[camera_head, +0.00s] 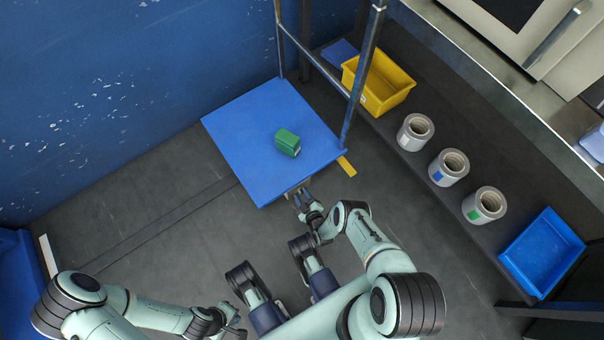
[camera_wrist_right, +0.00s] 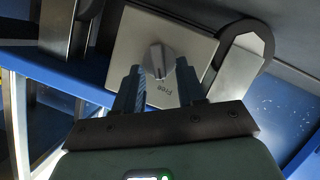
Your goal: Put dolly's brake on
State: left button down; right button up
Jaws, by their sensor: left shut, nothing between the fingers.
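The blue dolly (camera_head: 230,130) stands on the floor with an upright metal frame at its far side. In the right wrist view, a square metal brake plate (camera_wrist_right: 125,45) carries a grey knob (camera_wrist_right: 158,63) and the word "Free". My right gripper (camera_head: 303,197) is at the dolly's near edge. In the right wrist view its fingers (camera_wrist_right: 159,78) are apart, one on each side of the knob; I cannot tell whether they touch it. My left gripper (camera_head: 232,318) is shut and empty, low in the head view, far from the dolly.
A green box (camera_head: 287,142) sits on the dolly. On the right, a dark shelf holds a yellow bin (camera_head: 378,85), several film rolls (camera_head: 449,168) and a blue tray (camera_head: 543,252). A blue wall (camera_head: 120,90) is at the left. The floor left of the dolly is clear.

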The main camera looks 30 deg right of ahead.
grip_shut()
jog(key=m+y, duration=0.1)
jog(key=m, duration=0.1)
jog(key=d+m+y, duration=0.1)
jog(key=m, duration=0.1)
jog(key=shift+w+r+y, duration=0.1)
jog(key=shift+r+y, duration=0.05)
jog(key=shift+y, duration=0.25)
jog(key=m+y, duration=0.1)
jog(key=m, duration=0.1)
jog(key=d+m+y, duration=0.1)
jog(key=m+y, duration=0.1)
jog(key=shift+w, duration=0.2)
dwell(0.8)
grip_release()
